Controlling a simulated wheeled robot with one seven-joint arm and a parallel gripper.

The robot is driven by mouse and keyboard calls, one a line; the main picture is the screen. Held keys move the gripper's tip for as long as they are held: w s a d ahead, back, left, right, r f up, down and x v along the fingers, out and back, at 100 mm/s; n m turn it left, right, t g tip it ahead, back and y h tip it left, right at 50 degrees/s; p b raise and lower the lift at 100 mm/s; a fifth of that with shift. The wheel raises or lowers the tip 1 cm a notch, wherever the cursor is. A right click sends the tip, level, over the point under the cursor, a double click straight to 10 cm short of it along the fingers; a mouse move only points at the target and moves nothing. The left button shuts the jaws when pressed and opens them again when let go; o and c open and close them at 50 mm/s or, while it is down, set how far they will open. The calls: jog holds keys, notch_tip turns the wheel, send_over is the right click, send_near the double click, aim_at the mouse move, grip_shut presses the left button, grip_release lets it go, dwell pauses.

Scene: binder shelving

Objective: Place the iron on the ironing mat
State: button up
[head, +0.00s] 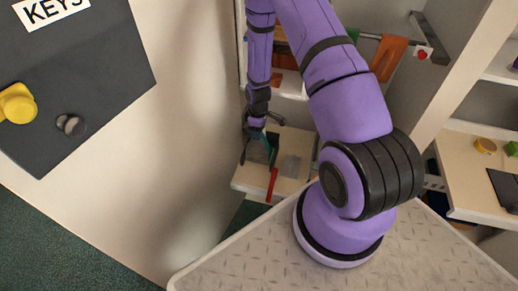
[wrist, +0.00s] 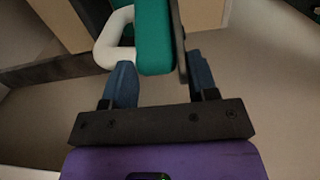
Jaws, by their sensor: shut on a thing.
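The iron (wrist: 155,38) has a teal body, a white looped handle and a dark flat plate along one side. It lies between the two blue fingers of my gripper (wrist: 161,80) in the wrist view, and my gripper is shut on it. In the head view my gripper (head: 259,143) is small and hangs over the low shelf, with a bit of teal iron (head: 267,143) showing by it. A pale grey flat patch (head: 291,166) on that shelf may be the ironing mat; I cannot tell for sure.
The low wooden shelf (head: 248,184) has a red strip-like thing (head: 272,184) at its front. A rail with an orange hanging thing (head: 389,58) is above right. A dark key board (head: 85,75) is on the left wall. Another shelf (head: 458,190) stands at right.

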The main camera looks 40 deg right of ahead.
jog(key=shift+r, duration=4.3)
